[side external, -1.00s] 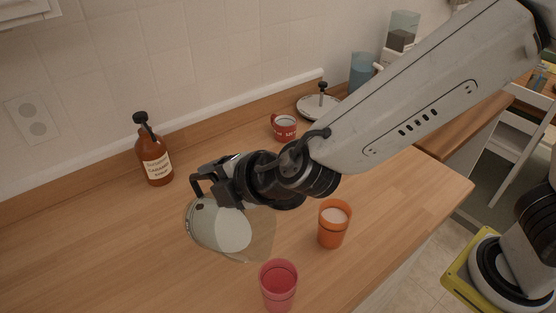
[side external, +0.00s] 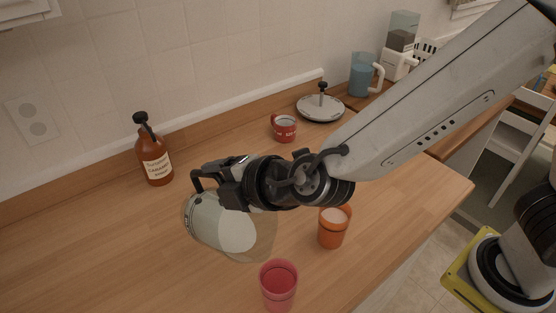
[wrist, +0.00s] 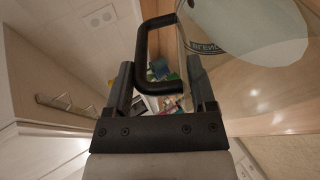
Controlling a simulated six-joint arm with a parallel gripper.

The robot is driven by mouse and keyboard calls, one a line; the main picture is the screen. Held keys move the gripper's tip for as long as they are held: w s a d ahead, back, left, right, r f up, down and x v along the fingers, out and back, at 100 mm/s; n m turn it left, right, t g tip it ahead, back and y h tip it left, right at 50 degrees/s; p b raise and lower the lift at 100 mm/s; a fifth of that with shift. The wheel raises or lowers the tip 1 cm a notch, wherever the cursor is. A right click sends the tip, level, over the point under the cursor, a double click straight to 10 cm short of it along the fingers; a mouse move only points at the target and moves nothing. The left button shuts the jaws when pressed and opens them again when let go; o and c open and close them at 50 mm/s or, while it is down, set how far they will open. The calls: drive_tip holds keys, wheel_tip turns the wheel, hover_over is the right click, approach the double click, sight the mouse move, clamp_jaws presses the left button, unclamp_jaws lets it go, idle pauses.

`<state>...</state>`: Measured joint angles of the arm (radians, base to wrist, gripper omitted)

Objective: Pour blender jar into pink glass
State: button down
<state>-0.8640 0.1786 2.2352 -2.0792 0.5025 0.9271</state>
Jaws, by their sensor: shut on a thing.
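The blender jar (side external: 221,224) is clear with pale contents and a black handle. My gripper (side external: 212,178) is shut on its handle in the side view. In the wrist view my gripper (wrist: 161,85) has its fingers on either side of the black handle (wrist: 145,55), and the jar (wrist: 250,25) shows at upper right. The jar is tilted, its mouth toward the lower right, above the counter. The pink glass (side external: 279,284) stands upright on the counter, below and right of the jar's mouth. It looks empty. No stream is visible.
An orange cup (side external: 333,228) with pale contents stands right of the pink glass, close to my arm. A brown pump bottle (side external: 154,157) stands at left. A red mug (side external: 284,128), a lidded pan (side external: 320,106) and a blue pitcher (side external: 361,75) are behind.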

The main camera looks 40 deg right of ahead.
sight(200, 187)
drive_tip(key=shift+s+d+r+t+y+p, duration=0.2)
drive_tip(key=shift+s+r+t+y+p, duration=0.1)
drive_tip(key=shift+s+r+t+p, duration=0.65)
idle(2.9)
drive_tip(key=shift+f, duration=0.15)
drive_tip(key=w+f+g, duration=0.2)
drive_tip(key=w+g, duration=0.1)
drive_tip(key=shift+a+f+h, duration=0.15)
drive_tip(key=shift+a+h, duration=0.2)
drive_tip(key=shift+h, duration=0.05)
drive_tip(key=shift+w+f, duration=0.1)
drive_tip(key=shift+f, duration=0.05)
drive_tip(key=shift+w+a+f+g+h+b, duration=0.1)
drive_tip(key=shift+w+f+g+h+b, duration=0.25)
drive_tip(key=shift+w+f+g, duration=0.45)
idle(0.6)
drive_tip(key=shift+w+a+f+g+b, duration=0.2)
drive_tip(key=shift+w+f+g+b, duration=0.15)
drive_tip(key=shift+w+g, duration=0.35)
idle(0.6)
drive_tip(key=shift+w+g, duration=0.35)
drive_tip(key=shift+w, duration=0.1)
